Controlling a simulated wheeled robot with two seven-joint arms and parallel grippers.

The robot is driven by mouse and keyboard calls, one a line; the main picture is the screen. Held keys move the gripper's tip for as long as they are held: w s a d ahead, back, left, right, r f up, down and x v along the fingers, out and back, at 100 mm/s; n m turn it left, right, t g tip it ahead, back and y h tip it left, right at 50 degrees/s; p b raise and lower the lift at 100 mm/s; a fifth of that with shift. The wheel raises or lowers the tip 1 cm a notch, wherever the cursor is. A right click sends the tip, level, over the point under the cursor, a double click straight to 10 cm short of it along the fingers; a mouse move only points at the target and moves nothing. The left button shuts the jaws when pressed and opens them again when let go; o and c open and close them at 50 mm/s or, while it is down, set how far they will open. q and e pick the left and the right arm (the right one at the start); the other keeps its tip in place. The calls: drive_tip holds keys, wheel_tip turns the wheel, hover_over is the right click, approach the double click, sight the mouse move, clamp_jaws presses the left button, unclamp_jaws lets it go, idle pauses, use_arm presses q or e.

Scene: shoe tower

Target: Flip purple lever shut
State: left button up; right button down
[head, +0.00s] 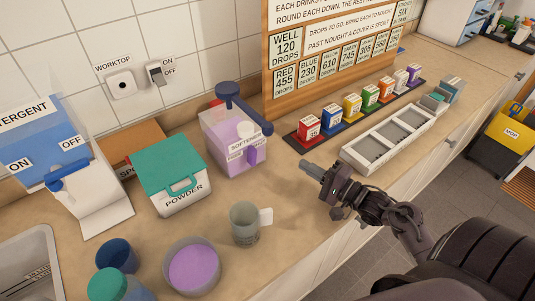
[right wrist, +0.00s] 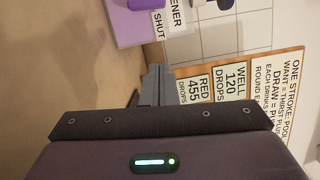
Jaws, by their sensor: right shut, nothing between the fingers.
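The softener dispenser (head: 228,150) is a pale purple box standing against the wall in the head view. Its dark purple-blue lever (head: 245,112) sits on top and slopes down toward the right front. My left gripper is not in view.
A clear measuring cup (head: 244,224) stands in front of the dispenser. The powder box (head: 172,176) is at its left. The row of coloured boxes (head: 352,104) and the grey tray (head: 345,155) lie to the right. A wooden sign (head: 268,75) stands behind.

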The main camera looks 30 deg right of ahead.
sight(252, 156)
drive_tip(key=shift+w, duration=0.2)
drive_tip(key=p+x, duration=0.1)
drive_tip(key=x, duration=0.4)
drive_tip(key=shift+w+a+r+p, duration=0.2)
drive_tip(key=shift+w+p, duration=0.1)
drive_tip(key=shift+w, duration=0.1)
drive_tip(key=x, duration=0.3)
drive_tip(key=shift+w+p, duration=0.25)
drive_tip(key=shift+p, duration=0.1)
drive_tip(key=a+p, duration=0.1)
drive_tip(key=a, duration=0.2)
drive_tip(key=shift+a+r+p, duration=0.1)
drive_tip(key=shift+p, duration=0.25)
drive_tip(key=shift+s+a, duration=0.2)
drive_tip(key=shift+a, duration=0.3)
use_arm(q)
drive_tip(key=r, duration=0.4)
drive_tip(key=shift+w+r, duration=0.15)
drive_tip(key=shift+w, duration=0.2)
use_arm(e)
drive_tip(key=shift+w, duration=0.1)
